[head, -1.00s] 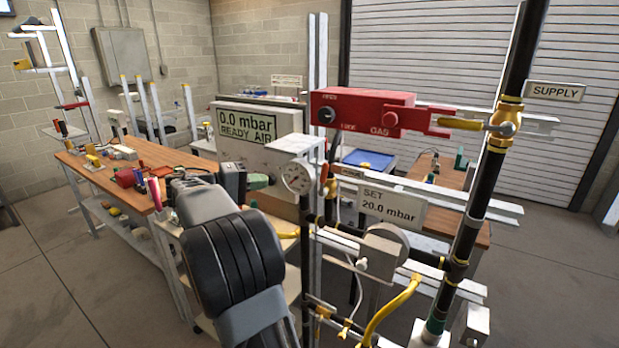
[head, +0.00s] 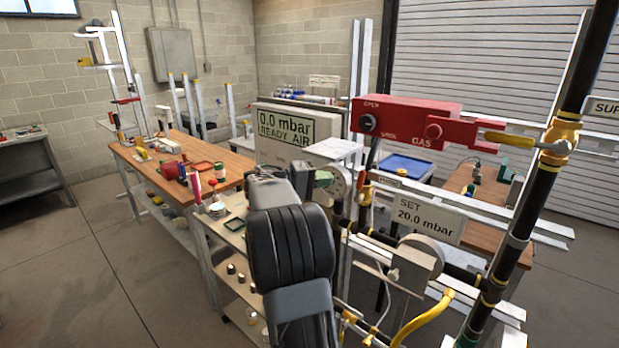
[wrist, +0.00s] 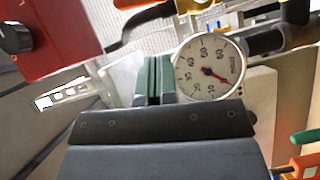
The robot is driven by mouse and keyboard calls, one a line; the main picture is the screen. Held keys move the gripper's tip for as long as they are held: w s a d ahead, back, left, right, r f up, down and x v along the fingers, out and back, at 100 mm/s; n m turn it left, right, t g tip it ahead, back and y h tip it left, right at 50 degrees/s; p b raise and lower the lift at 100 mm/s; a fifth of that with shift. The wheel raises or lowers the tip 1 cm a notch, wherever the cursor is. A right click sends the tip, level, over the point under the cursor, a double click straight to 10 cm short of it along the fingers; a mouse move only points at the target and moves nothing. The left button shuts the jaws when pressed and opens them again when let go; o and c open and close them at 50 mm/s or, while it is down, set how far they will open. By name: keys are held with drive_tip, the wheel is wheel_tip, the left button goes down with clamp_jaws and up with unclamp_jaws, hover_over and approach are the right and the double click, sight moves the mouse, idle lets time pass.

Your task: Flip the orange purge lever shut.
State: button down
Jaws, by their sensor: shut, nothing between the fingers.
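The orange purge lever (head: 367,191) is a small upright piece on the pipework just right of the round gauge (head: 339,188), below the red gas box. An orange lever, which looks like the same one, shows at the top of the wrist view (wrist: 142,20), above and left of the gauge dial (wrist: 211,68). My gripper (head: 324,179) is left of the lever and overlaps the gauge's left side in the head view. In the wrist view its green fingertips (wrist: 153,78) are together and empty, apart from the lever. My arm hides the lower-left pipework.
The red gas box (head: 405,120) with knobs stands above. A yellow supply handle (head: 510,140) joins a black pipe (head: 530,190) on the right. A "SET 20.0 mbar" sign (head: 428,217) hangs below.

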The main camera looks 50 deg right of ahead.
sight(360, 187)
drive_tip(key=s+d, duration=0.1)
drive_tip(key=s+d+p, duration=0.1)
drive_tip(key=s, duration=0.1)
drive_tip(key=s+d, duration=0.1)
drive_tip(key=s, duration=0.1)
drive_tip(key=shift+f, duration=0.4)
drive_tip(key=shift+s+f+b, duration=0.1)
drive_tip(key=shift+f+b, duration=0.05)
drive_tip(key=shift+b, duration=0.15)
drive_tip(key=shift+s+m+t+b, duration=0.25)
drive_tip(key=shift+m+b, duration=0.35)
drive_tip(key=shift+b, duration=0.3)
